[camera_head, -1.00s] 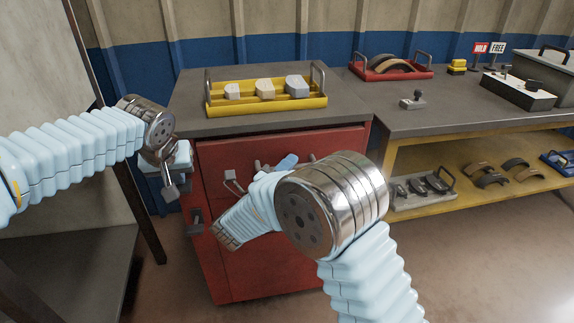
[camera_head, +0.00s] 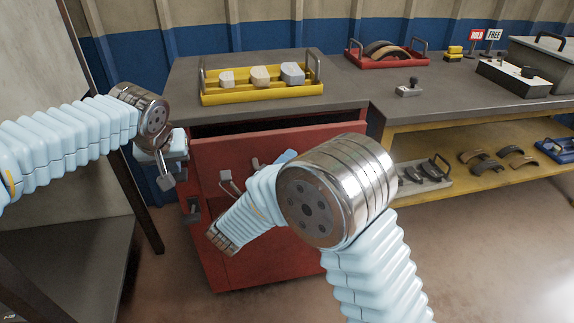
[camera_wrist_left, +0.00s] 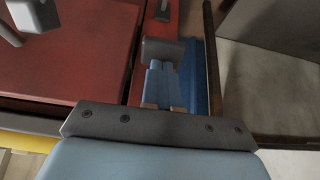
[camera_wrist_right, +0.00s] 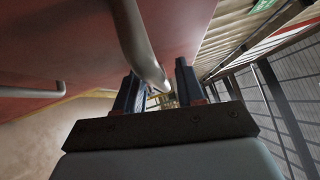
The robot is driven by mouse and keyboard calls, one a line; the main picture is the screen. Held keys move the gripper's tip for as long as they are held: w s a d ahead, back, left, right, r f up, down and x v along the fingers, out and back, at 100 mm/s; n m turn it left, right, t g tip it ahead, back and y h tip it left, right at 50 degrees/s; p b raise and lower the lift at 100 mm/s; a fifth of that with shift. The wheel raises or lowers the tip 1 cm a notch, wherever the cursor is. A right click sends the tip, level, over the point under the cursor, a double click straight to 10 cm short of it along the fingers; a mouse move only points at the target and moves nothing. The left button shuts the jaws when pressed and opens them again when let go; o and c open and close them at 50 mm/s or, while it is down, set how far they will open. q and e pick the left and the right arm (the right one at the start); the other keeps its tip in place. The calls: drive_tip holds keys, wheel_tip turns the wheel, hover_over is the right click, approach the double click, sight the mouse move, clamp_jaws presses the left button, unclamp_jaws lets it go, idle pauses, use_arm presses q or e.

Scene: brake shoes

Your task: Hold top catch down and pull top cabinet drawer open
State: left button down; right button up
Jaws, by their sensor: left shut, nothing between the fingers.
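The red cabinet's top drawer (camera_head: 215,152) stands slightly open, with a dark gap above its front. My left gripper (camera_head: 178,155) is at the cabinet's upper left corner. In the left wrist view its blue fingers (camera_wrist_left: 165,85) are together and empty, against or just over the grey top catch (camera_wrist_left: 162,49); contact is hard to judge. The catch is mostly hidden in the head view. My right wrist hides much of this in the head view.
A lower catch (camera_head: 193,210) sits on the cabinet's left edge. A yellow tray (camera_head: 262,97) with several blocks stands on the cabinet top. A workbench (camera_head: 450,110) with a red tray (camera_head: 388,62) is at right. A dark-legged table is close at left.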

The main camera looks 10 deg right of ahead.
drive_tip(key=v, duration=1.1)
drive_tip(key=shift+s+a, duration=0.2)
drive_tip(key=shift+s, duration=0.1)
drive_tip(key=shift+f, duration=0.1)
use_arm(q)
wheel_tip(320, 180, up, 11)
idle(1.1)
idle(0.5)
